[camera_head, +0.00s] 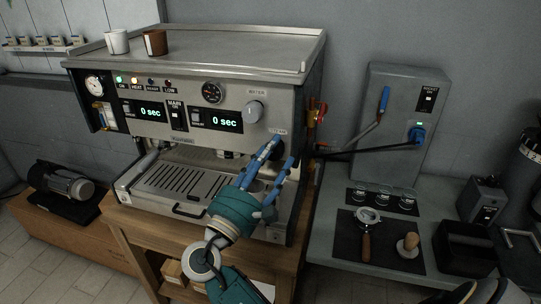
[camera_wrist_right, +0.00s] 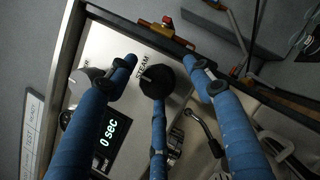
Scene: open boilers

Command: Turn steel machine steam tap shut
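The steel machine (camera_head: 205,80) stands on a wooden counter in the head view. Its steam tap (camera_wrist_right: 155,82) is a round black knob under the STEAM label in the right wrist view. In the head view my right gripper (camera_head: 284,152) reaches up to the machine's front right, and its blue fingers mostly hide the tap. In the wrist view the fingers are spread around the knob: one on the left, one on the right, one below. Gaps show at the left and right; I cannot tell whether the lower finger touches it. My left gripper is not in view.
A grey water knob (camera_head: 254,111) is left of the tap. The drip tray (camera_head: 183,181) lies below. A red and brass valve (camera_head: 318,111) is on the machine's right side. A wall box (camera_head: 402,105) with a lever stands to the right. Two cups sit on top of the machine.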

